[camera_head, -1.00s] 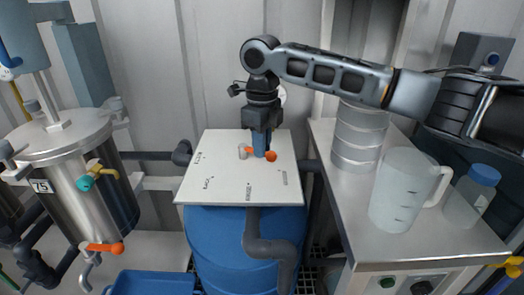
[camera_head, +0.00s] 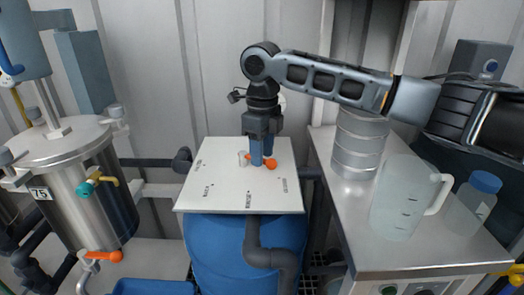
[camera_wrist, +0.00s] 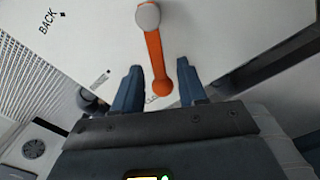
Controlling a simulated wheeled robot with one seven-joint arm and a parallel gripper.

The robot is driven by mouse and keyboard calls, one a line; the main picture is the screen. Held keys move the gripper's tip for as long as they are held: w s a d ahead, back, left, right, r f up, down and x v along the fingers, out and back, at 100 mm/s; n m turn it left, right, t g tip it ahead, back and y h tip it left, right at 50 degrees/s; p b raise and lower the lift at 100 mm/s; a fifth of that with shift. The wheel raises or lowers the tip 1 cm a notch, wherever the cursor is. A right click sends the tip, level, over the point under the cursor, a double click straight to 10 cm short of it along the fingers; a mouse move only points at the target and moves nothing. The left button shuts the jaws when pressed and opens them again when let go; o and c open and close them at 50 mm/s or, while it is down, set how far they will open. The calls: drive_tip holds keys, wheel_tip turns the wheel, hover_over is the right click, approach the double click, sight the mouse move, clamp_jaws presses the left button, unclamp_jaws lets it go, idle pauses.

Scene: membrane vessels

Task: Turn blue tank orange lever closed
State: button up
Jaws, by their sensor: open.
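The orange lever (camera_head: 269,163) sits on the white top board (camera_head: 225,192) of the blue tank (camera_head: 215,237), beside a small grey pivot knob (camera_head: 242,158). In the wrist view the lever (camera_wrist: 155,55) runs from the grey knob (camera_wrist: 148,16) down to a rounded end between my fingertips. My gripper (camera_head: 262,152) points down at the board with its two blue fingers apart. It also shows in the wrist view (camera_wrist: 161,82), open, one finger on each side of the lever's end. I cannot tell whether the fingers touch the lever.
The board has printed labels, one reading BACK. A steel vessel (camera_head: 92,200) marked 75 stands at left. At right a steel bench (camera_head: 370,228) holds a stacked metal cylinder (camera_head: 358,145), a clear jug (camera_head: 405,200) and a blue-capped bottle (camera_head: 475,200). Dark pipes run beside the tank.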

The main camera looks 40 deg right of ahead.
wheel_tip(320, 180, up, 8)
drive_tip(key=shift+f+p, duration=0.15)
drive_tip(key=shift+p, duration=0.15)
idle(0.5)
